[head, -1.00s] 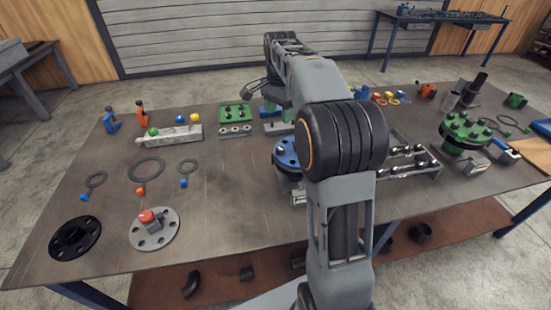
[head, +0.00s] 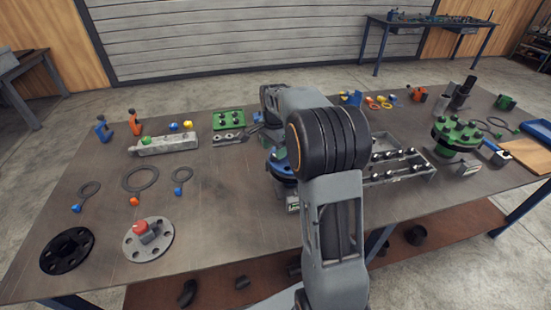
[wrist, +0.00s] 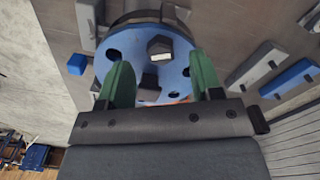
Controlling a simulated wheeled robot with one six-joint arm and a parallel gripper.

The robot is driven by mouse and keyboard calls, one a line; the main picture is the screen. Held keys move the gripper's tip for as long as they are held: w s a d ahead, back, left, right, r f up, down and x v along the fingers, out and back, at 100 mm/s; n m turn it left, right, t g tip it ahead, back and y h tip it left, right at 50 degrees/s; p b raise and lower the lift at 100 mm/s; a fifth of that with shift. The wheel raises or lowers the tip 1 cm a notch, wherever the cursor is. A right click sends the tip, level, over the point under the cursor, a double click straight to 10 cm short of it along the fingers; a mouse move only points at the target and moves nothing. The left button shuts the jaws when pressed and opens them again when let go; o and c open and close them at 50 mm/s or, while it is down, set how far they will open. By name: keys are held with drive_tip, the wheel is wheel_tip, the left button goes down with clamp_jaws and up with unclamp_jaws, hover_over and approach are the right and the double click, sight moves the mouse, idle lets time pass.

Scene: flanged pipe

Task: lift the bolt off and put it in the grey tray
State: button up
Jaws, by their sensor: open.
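The blue flange (wrist: 174,66) fills the upper middle of the wrist view, with several dark holes. A dark bolt head (wrist: 159,46) stands on it, between and beyond my fingertips. My gripper (wrist: 162,82) is open, its two green fingers apart over the flange, with nothing between their tips that I can see as held. In the head view the blue flange (head: 279,168) is mostly hidden behind my arm, and my gripper is hidden there. The grey tray (head: 402,170) with several bolts in it lies right of my arm.
A green flange with bolts (head: 459,136) stands on the right. A green block (head: 228,120) and a grey bar (head: 165,144) lie at the back left. Loose rings and a red-buttoned disc (head: 148,240) lie on the left. The table between them and my arm is clear.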

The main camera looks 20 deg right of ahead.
sight(275, 162)
drive_tip(key=shift+f, duration=1.35)
drive_tip(key=c, duration=1.1)
